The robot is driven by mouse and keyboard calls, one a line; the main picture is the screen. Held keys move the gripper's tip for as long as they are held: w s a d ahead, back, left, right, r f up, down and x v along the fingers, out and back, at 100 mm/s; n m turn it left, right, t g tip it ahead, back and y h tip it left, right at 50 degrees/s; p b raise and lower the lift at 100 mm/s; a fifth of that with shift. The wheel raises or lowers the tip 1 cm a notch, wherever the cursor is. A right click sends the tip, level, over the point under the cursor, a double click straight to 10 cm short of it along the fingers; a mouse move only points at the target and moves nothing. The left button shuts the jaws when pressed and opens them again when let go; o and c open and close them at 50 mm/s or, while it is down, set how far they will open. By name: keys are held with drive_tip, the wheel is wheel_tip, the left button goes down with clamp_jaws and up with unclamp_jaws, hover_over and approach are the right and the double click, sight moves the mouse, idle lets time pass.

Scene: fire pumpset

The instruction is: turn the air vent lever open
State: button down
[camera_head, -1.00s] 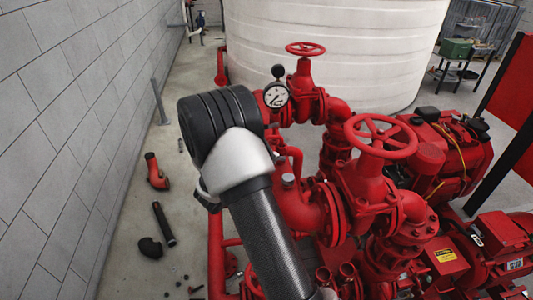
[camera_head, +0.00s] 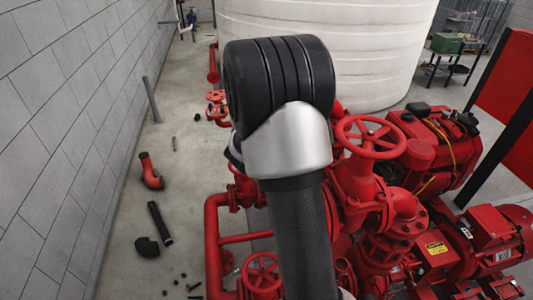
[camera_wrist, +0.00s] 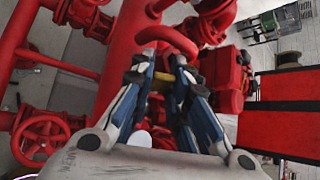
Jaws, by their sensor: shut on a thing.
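In the wrist view my gripper (camera_wrist: 166,72) has its blue and white fingers closed in around a small yellow piece (camera_wrist: 178,96). This piece appears to be the air vent lever, but the fingers hide most of it and its angle is unclear. In the head view my black and silver arm covers the middle of the pumpset, so the gripper and the lever are hidden there.
Red pipework with a large handwheel (camera_head: 368,137) and a lower handwheel (camera_head: 262,272) surrounds my arm. A red motor (camera_head: 492,240) stands at the right. A white tank (camera_head: 380,60) is behind. Loose fittings, including a red elbow (camera_head: 151,171), lie on the left floor.

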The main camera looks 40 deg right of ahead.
idle(0.3)
drive_tip(key=c, duration=1.5)
unclamp_jaws()
drive_tip(key=shift+c, duration=0.2)
drive_tip(key=shift+d+r, duration=0.1)
